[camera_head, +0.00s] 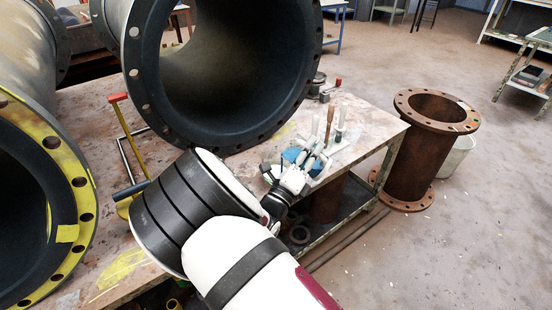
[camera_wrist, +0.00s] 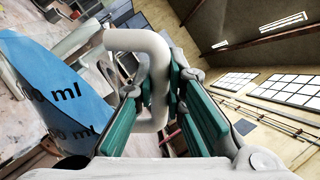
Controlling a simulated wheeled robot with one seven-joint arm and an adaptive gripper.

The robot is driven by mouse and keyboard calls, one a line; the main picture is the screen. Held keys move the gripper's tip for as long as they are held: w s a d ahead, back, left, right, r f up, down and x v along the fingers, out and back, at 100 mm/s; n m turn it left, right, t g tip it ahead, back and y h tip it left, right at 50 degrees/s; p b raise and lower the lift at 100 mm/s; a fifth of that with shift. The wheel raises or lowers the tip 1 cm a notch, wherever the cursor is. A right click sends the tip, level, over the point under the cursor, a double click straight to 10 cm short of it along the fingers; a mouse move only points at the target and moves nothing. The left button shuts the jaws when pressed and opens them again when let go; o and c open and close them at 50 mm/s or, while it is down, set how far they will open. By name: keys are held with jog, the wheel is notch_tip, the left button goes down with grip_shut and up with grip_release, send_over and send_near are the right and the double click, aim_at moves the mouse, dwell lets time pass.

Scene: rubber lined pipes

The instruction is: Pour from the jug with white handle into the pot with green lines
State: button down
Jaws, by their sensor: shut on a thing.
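The jug (camera_wrist: 50,85) fills the left of the wrist view, blue with dark "ml" markings and strongly tilted in that picture. Its white handle (camera_wrist: 157,60) stands between the green pads of my gripper (camera_wrist: 155,95), which is shut on it. In the head view the jug shows as a small blue patch (camera_head: 291,156) just beyond my gripper (camera_head: 290,178), over the right part of the table. My arm and gripper hide part of the jug there. I cannot make out a pot with green lines in either view.
Large black-lined pipes (camera_head: 135,75) stand on the worn table (camera_head: 370,130), with a yellow-flanged one (camera_head: 75,180) at left. Small white items (camera_head: 338,135) crowd the table near the jug. A rusty flanged pipe (camera_head: 410,155) stands on the floor at right, beside a pale bucket (camera_head: 455,155).

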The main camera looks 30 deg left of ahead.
aim_at(321, 159)
jog(key=shift+a+r+n, duration=0.2)
jog(key=shift+r+n, duration=0.05)
jog(key=shift+n, duration=0.05)
dwell(0.9)
jog(key=d+m, duration=0.1)
jog(key=f+m+h, duration=0.1)
jog(key=m, duration=0.1)
jog(key=d+f+m+g, duration=0.1)
jog(key=m, duration=0.1)
jog(key=shift+w+d+f+h, duration=0.15)
jog(key=shift+w+d+h, duration=0.15)
jog(key=shift+h, duration=0.1)
jog(key=shift+d+f+m, duration=0.35)
jog(key=shift+f+m, duration=0.3)
jog(key=shift+m, duration=0.15)
jog(key=d+f+m+g+b, duration=0.2)
jog(key=d+f+m+g, duration=0.1)
jog(key=d+f+m, duration=0.2)
jog(key=shift+w+d+f+m, duration=0.3)
jog(key=shift+d+f+m, duration=0.05)
jog(key=shift+f+m, duration=1.05)
jog(key=shift+r, duration=0.1)
notch_tip(321, 159, up, 5)
jog(key=p, duration=0.3)
